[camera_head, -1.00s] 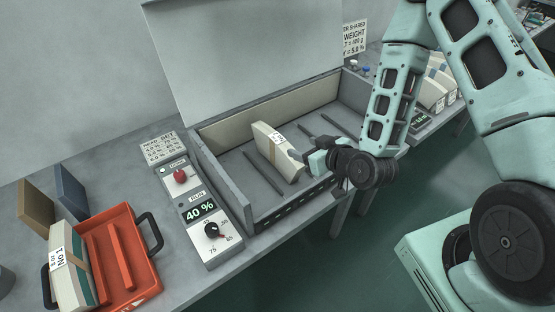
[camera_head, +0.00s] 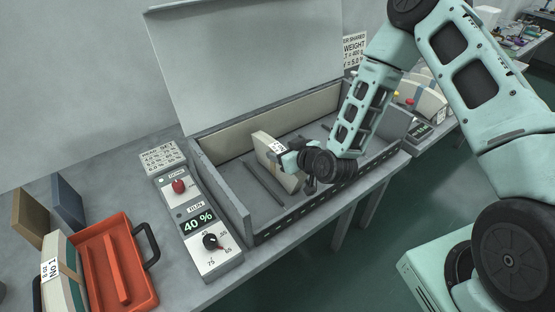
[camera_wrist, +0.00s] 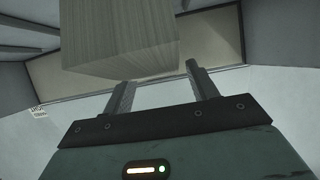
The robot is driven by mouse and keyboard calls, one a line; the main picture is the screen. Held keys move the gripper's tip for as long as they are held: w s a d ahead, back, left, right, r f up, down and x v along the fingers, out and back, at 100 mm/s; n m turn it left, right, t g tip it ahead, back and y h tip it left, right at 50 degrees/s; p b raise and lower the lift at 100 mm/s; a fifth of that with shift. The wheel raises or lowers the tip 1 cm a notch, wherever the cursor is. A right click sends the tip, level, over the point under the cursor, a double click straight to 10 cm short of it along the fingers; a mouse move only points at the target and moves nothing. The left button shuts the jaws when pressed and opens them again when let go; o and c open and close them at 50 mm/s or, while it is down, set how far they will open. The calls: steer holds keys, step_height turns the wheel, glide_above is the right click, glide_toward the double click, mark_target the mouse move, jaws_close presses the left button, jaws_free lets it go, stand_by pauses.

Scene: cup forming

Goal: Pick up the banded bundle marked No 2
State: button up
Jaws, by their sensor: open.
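The cream banded bundle (camera_head: 264,148) stands on edge inside the grey open box (camera_head: 232,199), with a white label whose marking is too small to read surely. My gripper (camera_head: 287,158) is at its right side, close to the label, and hides part of it. In the wrist view, the two fingers (camera_wrist: 162,84) stand apart with nothing gripped. A pale block face of the bundle (camera_wrist: 120,42) fills the space just beyond the fingertips, offset toward the left finger. I cannot tell whether they touch.
Dark divider bars (camera_head: 264,182) lie on the box floor, and its lid (camera_head: 245,65) stands raised behind. A control panel (camera_head: 200,228) reading 40 % is left of the box. An orange tray (camera_head: 122,262) and a bundle marked No 1 (camera_head: 58,285) are further left.

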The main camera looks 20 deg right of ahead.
mark_target(263, 143)
steer(key=shift+p+x, duration=0.3)
steer(key=shift+x, duration=1.15)
steer(key=shift+a, duration=0.1)
steer(key=shift+c, duration=0.4)
jaws_close()
steer(key=shift+r, duration=0.1)
